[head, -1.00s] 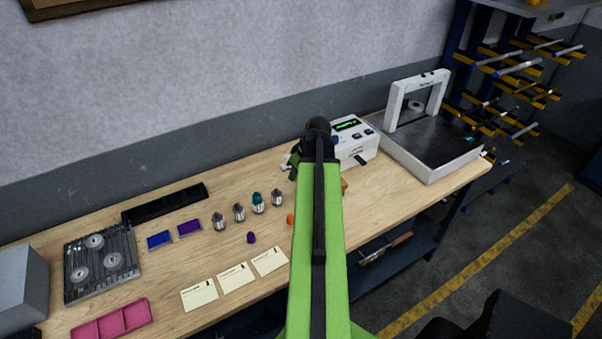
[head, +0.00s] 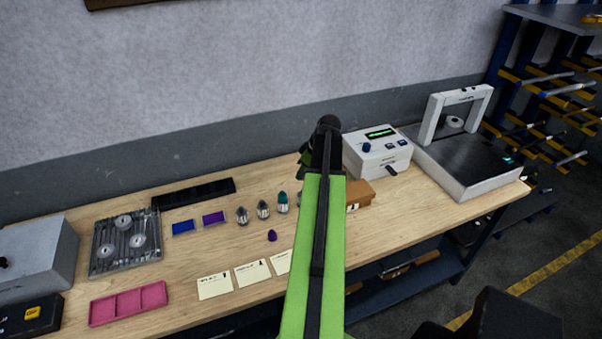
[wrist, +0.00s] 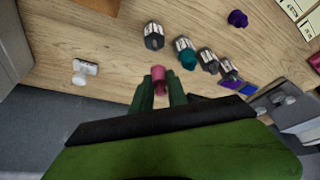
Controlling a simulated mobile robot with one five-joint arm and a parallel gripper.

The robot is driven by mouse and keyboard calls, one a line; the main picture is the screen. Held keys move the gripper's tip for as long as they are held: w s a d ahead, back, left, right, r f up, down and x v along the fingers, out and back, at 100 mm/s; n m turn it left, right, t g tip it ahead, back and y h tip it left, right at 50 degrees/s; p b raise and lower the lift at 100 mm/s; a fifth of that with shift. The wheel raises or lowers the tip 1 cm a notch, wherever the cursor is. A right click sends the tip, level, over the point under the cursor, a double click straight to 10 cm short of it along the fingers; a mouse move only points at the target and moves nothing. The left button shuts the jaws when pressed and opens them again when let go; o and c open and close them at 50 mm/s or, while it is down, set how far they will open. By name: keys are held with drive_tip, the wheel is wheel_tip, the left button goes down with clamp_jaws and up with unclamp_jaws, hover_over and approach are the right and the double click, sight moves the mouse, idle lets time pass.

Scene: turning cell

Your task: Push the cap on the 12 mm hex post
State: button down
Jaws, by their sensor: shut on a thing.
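In the wrist view my gripper (wrist: 161,84) is shut on a pink cap (wrist: 158,73), held between the two green fingertips. Several metallic posts stand in a row on the bench. The wrist view shows a bare post (wrist: 154,36), a post with a teal cap on it (wrist: 185,50) and bare posts to its right (wrist: 208,61). In the head view my arm covers the end of the row, and the teal-capped post (head: 283,203) shows just left of it. I cannot tell which post is the 12 mm hex. A loose purple cap (head: 272,236) lies in front of the row.
White cards (head: 214,286) lie at the bench front, with a pink tray (head: 128,304) to their left. Blue (head: 183,227) and purple (head: 213,219) pads lie left of the posts. A white device (head: 377,152) and brown block (head: 359,190) stand right of my arm.

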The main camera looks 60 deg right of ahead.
drive_tip(key=shift+f+b, duration=2.35)
drive_tip(key=shift+f, duration=0.35)
drive_tip(key=shift+f+b, duration=0.7)
drive_tip(key=c, duration=1.2)
unclamp_jaws()
drive_tip(key=shift+o, duration=0.2)
drive_tip(key=o, duration=0.4)
drive_tip(key=shift+o, duration=0.2)
drive_tip(key=shift+s, duration=0.1)
drive_tip(key=shift+r, duration=0.15)
